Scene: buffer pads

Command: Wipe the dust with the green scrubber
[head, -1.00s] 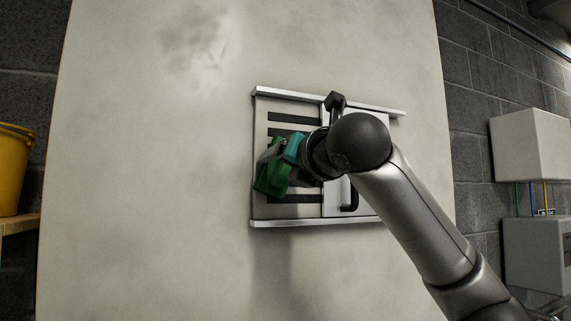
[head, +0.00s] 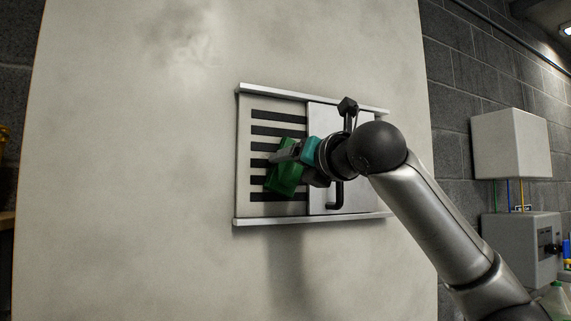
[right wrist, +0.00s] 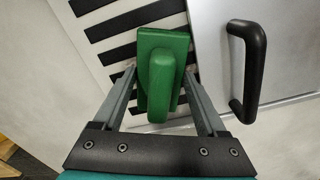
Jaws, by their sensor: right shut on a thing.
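The green scrubber (head: 284,178) is held in my right gripper (head: 278,163), in front of the slatted vent (head: 262,131) on the pale wall panel. In the right wrist view the scrubber (right wrist: 162,62) sits between the two grey fingers, its handle toward me and its flat plate toward the dark slots. I cannot tell whether the plate touches the vent. Dark dusty smudges (head: 182,35) show on the panel above and left of the vent. My left gripper is not in view.
A sliding door (head: 325,117) with a black handle (head: 337,196) covers the right side of the vent, close to my gripper. Rails run above and below it. White boxes (head: 510,143) hang on the brick wall at right. The panel left of the vent is clear.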

